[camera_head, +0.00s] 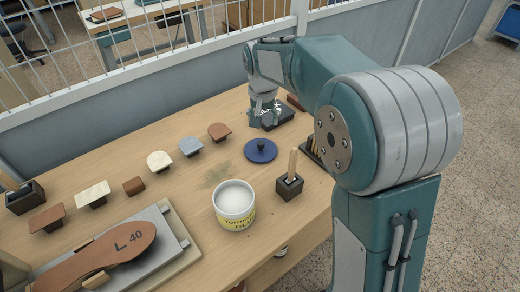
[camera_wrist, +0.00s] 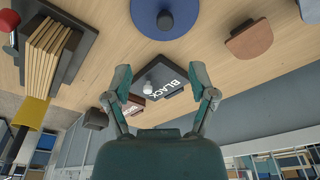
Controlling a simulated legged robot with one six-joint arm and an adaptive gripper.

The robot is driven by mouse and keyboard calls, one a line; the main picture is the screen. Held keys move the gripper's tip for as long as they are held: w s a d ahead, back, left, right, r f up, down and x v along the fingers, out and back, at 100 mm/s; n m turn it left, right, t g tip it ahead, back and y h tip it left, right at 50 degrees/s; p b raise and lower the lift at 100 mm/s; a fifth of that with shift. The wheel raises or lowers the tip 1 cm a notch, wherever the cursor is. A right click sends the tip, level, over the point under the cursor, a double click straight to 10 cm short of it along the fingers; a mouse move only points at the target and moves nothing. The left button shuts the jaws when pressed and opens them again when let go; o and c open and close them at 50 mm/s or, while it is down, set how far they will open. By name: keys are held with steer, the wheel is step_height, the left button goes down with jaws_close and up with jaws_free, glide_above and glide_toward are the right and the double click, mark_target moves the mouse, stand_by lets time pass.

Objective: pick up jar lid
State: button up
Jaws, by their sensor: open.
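The jar lid, a dark blue disc with a round knob, lies on the table (camera_head: 261,151) in the head view, behind the open glue jar (camera_head: 235,212). In the wrist view the lid (camera_wrist: 166,16) is at the top edge, partly cut off. My gripper (camera_head: 264,110) is above the table, beyond the lid in the head view, apart from it. In the wrist view my gripper (camera_wrist: 161,72) has its fingers spread with nothing held. A black box marked BLACK (camera_wrist: 176,82) shows between and beyond the fingers.
Several stamp-like blocks, among them a grey one (camera_head: 191,146) and a brown one (camera_head: 219,131), stand left of the lid. A brush holder (camera_head: 289,187) stands right of the jar. The table (camera_head: 180,215) has bare wood around the lid. A grey wall runs behind.

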glide_above(260, 143)
steer(key=f, duration=0.5)
steer(key=shift+s+d, duration=0.25)
steer(key=shift+d, duration=0.15)
steer(key=f, duration=0.5)
steer(key=shift+w+a+f, duration=0.35)
steer(key=shift+c, duration=0.3)
jaws_close()
